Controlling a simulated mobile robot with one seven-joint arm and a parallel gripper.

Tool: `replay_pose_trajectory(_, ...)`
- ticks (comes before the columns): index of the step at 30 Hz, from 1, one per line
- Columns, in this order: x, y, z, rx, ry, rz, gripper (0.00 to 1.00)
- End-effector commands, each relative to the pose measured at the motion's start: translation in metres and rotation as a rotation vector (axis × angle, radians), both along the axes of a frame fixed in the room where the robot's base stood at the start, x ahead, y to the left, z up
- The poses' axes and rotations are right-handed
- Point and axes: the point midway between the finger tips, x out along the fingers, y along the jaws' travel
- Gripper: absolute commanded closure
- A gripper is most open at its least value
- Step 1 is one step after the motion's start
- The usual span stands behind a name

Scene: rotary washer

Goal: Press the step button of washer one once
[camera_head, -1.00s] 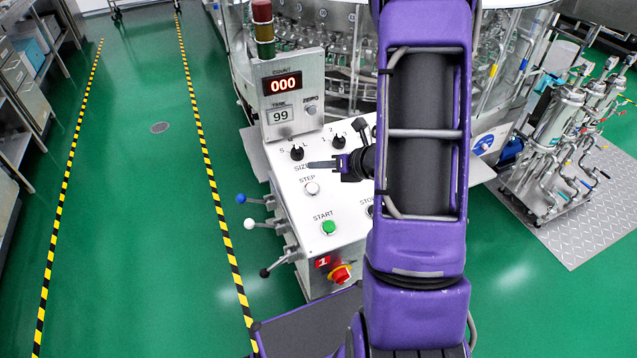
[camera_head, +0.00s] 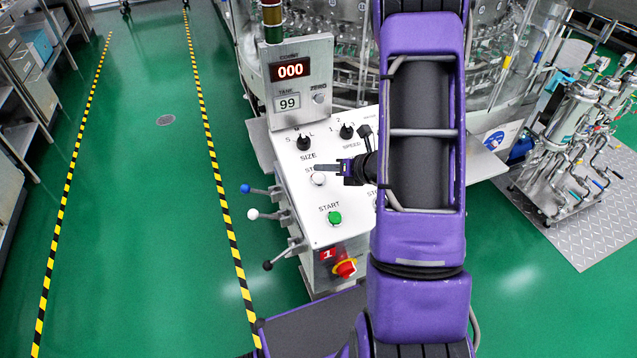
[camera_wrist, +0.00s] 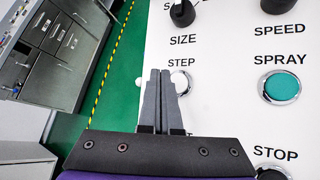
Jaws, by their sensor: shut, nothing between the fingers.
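The control panel (camera_head: 350,218) of washer one, marked with a red "1" tag (camera_head: 328,253), stands at the picture's middle. The white step button (camera_head: 318,180) is on its sloped face, below the size knob (camera_head: 304,142) and above the green start button (camera_head: 334,218). My gripper (camera_head: 321,167) is shut and empty, its fingertips over the step button and partly covering its label. In the wrist view the shut fingers (camera_wrist: 160,75) reach up to the STEP label, and the step button (camera_wrist: 181,82) shows partly behind them. Contact cannot be told.
A teal spray button (camera_wrist: 282,86) and a stop button (camera_wrist: 272,172) lie right of the fingers in the wrist view. Levers (camera_head: 265,214) stick out on the panel's left. The count display (camera_head: 290,70) reads 000. Green floor is free at left.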

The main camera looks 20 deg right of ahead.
Motion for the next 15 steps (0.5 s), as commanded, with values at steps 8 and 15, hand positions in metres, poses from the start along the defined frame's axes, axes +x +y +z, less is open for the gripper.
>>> replay_pose_trajectory(8, 0.006, 0.000, -0.022, 0.000, -0.001, 0.000, 1.00)
replay_pose_trajectory(15, 0.006, 0.000, -0.023, 0.000, -0.001, 0.000, 1.00)
